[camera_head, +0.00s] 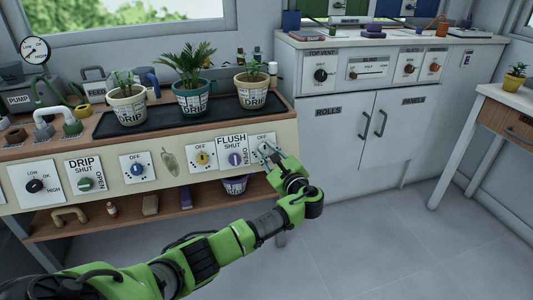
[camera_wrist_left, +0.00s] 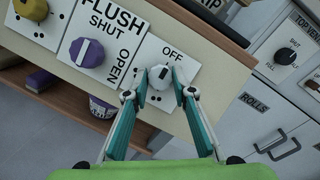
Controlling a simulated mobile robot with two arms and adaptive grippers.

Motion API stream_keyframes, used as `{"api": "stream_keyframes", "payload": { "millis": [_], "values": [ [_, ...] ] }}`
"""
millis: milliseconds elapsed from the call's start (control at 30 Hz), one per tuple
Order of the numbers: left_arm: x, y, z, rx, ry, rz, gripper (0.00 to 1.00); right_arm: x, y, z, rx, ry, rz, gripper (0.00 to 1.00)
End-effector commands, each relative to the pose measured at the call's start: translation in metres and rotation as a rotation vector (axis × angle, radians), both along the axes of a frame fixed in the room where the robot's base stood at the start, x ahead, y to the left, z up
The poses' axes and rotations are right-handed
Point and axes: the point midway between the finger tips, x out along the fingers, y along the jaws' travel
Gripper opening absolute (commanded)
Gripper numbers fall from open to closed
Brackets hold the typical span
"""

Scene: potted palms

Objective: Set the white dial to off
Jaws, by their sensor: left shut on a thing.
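The white dial (camera_wrist_left: 159,77) sits on a white plate (camera_wrist_left: 182,56) marked OFF at the right end of the bench front. In the left wrist view my left gripper (camera_wrist_left: 160,88) is shut on the dial, one teal finger on each side. Dots are printed on the plate around the dial, partly hidden by the fingers. In the head view my left gripper (camera_head: 268,152) reaches the bench front from below right and covers most of the dial. My right gripper is in neither view.
Left of the plate is the purple FLUSH knob (camera_head: 235,159), then a yellow knob (camera_head: 202,158) and a blue knob (camera_head: 138,168). Potted palms stand on a black tray (camera_head: 160,121) above. Grey cabinets (camera_head: 345,140) stand at right; the floor is clear.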

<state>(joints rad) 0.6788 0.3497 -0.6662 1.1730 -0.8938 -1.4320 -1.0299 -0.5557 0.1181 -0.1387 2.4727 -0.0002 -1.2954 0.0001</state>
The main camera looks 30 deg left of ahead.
Motion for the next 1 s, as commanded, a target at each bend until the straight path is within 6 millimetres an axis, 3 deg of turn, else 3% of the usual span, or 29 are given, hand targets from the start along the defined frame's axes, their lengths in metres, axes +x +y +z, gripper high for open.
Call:
{"api": "stream_keyframes", "payload": {
  "millis": [300,333,400,767,1000],
  "values": [
    [0.0,0.0,0.0,-0.012,-0.014,0.007,0.03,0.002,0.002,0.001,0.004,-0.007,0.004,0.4],
    [0.0,0.0,0.0,-0.012,-0.014,0.007,0.29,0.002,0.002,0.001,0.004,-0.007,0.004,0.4],
    [0.0,0.0,0.0,-0.012,-0.014,0.007,0.41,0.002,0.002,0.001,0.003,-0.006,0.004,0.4],
    [-0.001,-0.002,0.0,-0.011,-0.014,0.006,0.41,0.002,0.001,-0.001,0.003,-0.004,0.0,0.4],
    [-0.019,-0.033,0.0,-0.014,-0.014,0.002,0.41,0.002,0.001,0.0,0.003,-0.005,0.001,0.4]
  ]
}}
